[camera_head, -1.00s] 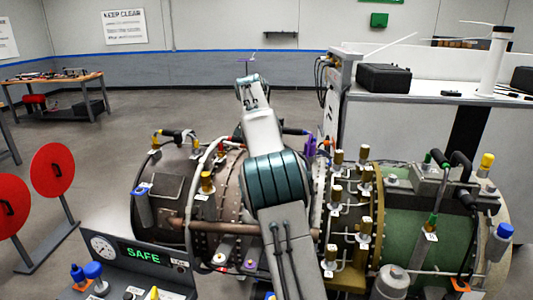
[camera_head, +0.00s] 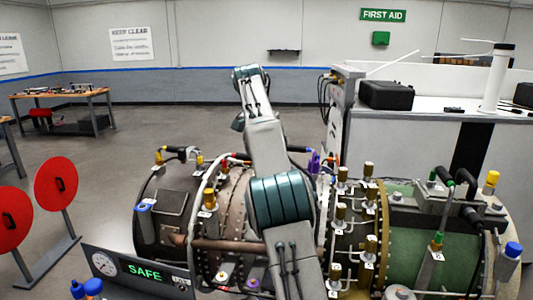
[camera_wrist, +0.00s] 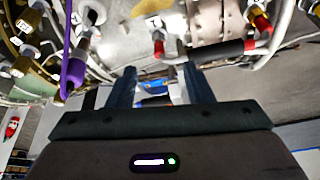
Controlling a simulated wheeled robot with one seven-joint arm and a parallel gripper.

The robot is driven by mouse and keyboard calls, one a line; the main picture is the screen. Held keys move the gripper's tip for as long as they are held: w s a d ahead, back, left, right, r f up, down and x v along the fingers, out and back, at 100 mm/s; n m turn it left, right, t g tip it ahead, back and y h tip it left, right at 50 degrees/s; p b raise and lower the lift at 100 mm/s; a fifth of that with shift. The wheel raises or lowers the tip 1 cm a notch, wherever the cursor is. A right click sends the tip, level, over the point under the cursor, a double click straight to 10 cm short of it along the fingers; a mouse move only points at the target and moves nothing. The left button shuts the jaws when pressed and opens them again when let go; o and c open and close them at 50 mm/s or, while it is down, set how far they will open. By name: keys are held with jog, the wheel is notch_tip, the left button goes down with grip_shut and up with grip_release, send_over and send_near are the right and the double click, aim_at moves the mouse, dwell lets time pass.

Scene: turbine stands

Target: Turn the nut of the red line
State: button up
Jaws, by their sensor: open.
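In the wrist view, the red line (camera_wrist: 215,50) is a short dark hose with red collars at both ends. Its left end sits on a pale metal fitting with a nut (camera_wrist: 170,50), and its right end bends to another fitting (camera_wrist: 260,24). My gripper (camera_wrist: 158,82) is open and empty, with its two fingers just below the line's left end in the picture. I cannot tell the depth gap. My gripper is hidden there.
A purple fitting (camera_wrist: 76,70) stands left of my fingers in the wrist view. Brass fittings (camera_head: 340,210) and pale pipes crowd the turbine's middle. A SAFE panel (camera_head: 140,270) stands in front. Red discs (camera_head: 56,183) stand at left. The floor behind the turbine is clear.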

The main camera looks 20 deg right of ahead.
jog(key=w+d+f+n+b, duration=0.1)
jog(key=f+n, duration=0.1)
jog(key=f, duration=0.1)
jog(key=w+d+f+n+y+b, duration=0.1)
jog(key=f+b, duration=0.1)
jog(key=f, duration=0.2)
jog(key=w+d+f+n+t+b, duration=0.1)
jog(key=d+f+n+b, duration=0.1)
jog(key=f, duration=0.2)
jog(key=shift+d+f+n+y, duration=0.1)
jog(key=shift+n+y, duration=0.2)
jog(key=shift+y, duration=0.1)
jog(key=c, duration=1)
